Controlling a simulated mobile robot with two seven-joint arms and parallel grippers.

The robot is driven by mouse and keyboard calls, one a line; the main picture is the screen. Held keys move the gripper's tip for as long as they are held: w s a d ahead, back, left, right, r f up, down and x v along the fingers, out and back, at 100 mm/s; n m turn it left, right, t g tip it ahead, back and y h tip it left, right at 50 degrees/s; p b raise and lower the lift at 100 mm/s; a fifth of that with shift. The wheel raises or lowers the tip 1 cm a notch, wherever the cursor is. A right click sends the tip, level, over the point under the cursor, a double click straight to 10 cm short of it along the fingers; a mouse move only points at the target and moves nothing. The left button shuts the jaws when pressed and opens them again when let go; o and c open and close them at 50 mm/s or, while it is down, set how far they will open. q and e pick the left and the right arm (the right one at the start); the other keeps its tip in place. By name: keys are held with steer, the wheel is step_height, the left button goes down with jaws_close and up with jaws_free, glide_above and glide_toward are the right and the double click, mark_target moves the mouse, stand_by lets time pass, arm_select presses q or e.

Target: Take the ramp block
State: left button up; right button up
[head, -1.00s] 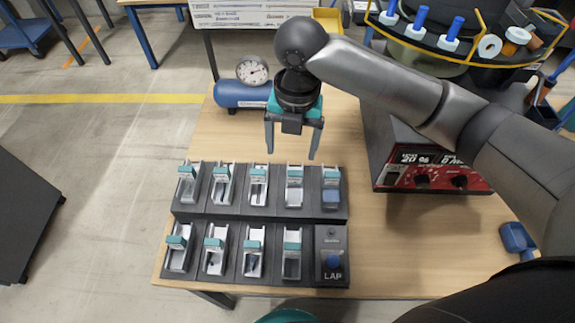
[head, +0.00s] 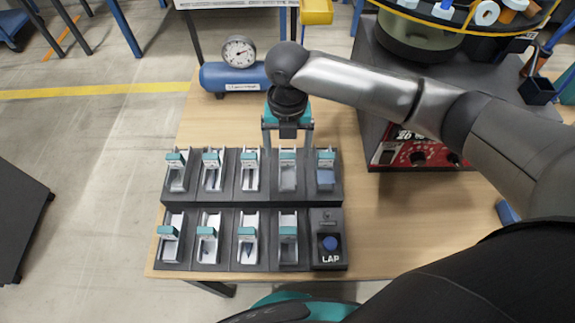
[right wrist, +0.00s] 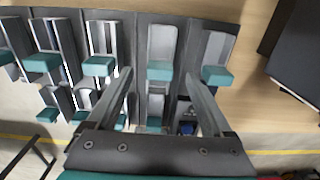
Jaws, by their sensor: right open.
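Two rows of small dark bins with teal labels (head: 250,200) stand on the table. I cannot tell for sure which piece is the ramp block. A light grey piece (head: 288,178) lies in the fourth bin of the back row and a blue-grey block (head: 326,177) in the fifth. My right gripper (head: 287,148) is open and empty, pointing down just above the fourth back bin. In the right wrist view, its fingers (right wrist: 160,78) are spread on either side of a bin's teal label. My left gripper is not in view.
A blue button marked LAP (head: 330,243) is at the front right of the bins. A blue tank with a gauge (head: 235,77) stands behind. Bare table (head: 400,220) lies right of the bins.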

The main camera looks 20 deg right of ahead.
mark_target(288, 155)
step_height(288, 155, down, 5)
steer(key=shift+s+r+b, duration=0.1)
steer(key=shift+r+b, duration=0.05)
steer(key=shift+b, duration=0.35)
jaws_close()
steer(key=shift+r, duration=0.1)
